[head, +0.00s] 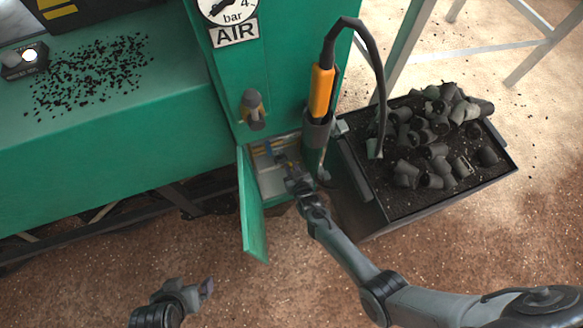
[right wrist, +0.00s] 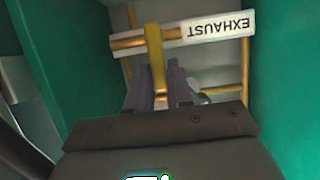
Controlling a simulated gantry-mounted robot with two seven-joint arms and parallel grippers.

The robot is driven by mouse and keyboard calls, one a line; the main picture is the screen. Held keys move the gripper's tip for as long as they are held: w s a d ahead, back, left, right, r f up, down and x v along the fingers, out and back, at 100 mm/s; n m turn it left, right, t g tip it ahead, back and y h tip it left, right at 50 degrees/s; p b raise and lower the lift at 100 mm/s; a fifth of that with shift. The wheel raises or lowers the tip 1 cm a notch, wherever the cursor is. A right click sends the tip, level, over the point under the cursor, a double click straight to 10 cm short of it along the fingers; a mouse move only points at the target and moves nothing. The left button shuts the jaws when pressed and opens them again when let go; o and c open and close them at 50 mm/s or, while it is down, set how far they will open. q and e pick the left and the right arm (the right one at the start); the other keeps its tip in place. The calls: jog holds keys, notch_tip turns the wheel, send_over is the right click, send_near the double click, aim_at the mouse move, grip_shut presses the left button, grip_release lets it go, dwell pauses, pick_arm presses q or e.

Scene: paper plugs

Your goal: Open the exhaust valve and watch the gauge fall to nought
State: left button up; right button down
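The exhaust valve's yellow lever (right wrist: 155,55) shows in the right wrist view, crosswise to a brass pipe beside a white EXHAUST label (right wrist: 210,30), which reads upside down. My right gripper (right wrist: 160,85) has a finger on each side of the lever, close against it. In the head view my right gripper (head: 285,163) reaches into the open green cabinet (head: 253,205), and the lever is hard to make out. The AIR gauge (head: 227,8) is cut off by the top edge; its dark needle shows but I cannot read its value. My left gripper (head: 207,288) hangs low, away from the cabinet; its fingers are unclear.
The cabinet door (head: 252,215) stands open to the left of my right gripper. An orange-handled tool (head: 321,90) with a black hose is right of the cabinet. A dark tray (head: 430,205) of grey plugs stands at the right. The floor in front is clear.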

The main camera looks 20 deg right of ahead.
jog(key=shift+d+f+m+y+p, duration=0.1)
jog(key=shift+d+m+y+p, duration=0.45)
jog(key=shift+m, duration=0.45)
jog(key=c, duration=1.1)
grip_release()
jog(key=shift+s, duration=0.1)
